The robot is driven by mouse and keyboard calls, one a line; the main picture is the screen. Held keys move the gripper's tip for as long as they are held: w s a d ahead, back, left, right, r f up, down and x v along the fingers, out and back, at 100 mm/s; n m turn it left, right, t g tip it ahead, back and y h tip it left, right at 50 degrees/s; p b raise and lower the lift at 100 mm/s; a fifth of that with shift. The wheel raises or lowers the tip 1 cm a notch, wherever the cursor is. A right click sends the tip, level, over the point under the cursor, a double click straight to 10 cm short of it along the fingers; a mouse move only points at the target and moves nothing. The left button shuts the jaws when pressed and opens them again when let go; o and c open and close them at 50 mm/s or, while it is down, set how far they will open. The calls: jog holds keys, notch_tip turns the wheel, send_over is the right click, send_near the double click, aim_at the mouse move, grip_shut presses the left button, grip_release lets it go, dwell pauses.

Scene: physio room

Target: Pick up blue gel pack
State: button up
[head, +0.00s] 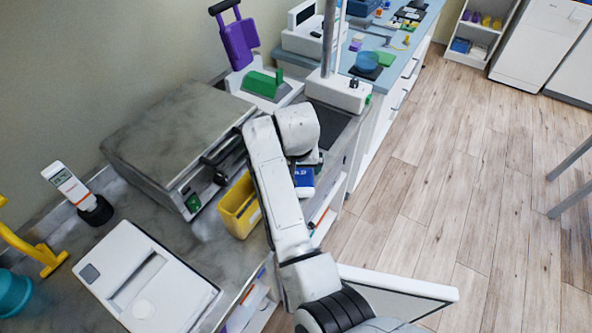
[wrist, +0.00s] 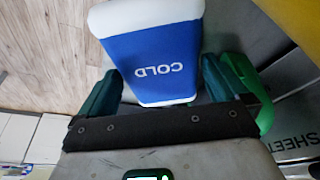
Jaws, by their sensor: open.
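The blue gel pack (wrist: 155,62), white at one end and marked COLD, lies between the two teal fingers of my gripper (wrist: 160,78) in the wrist view. The fingers stand apart, one on each side of the pack. I cannot tell whether either finger touches it. In the head view the blue pack (head: 304,179) shows just right of my arm, near the counter's edge, and my arm hides much of the gripper. What the pack rests on is hidden.
A yellow bin (head: 239,208) stands close to the left of my arm. A grey box-like device (head: 180,130) is behind it on the counter. A white device (head: 145,280) lies at the front left.

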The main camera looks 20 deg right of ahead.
jog(key=shift+c, duration=0.3)
jog(key=c, duration=1)
jog(key=shift+r, duration=0.15)
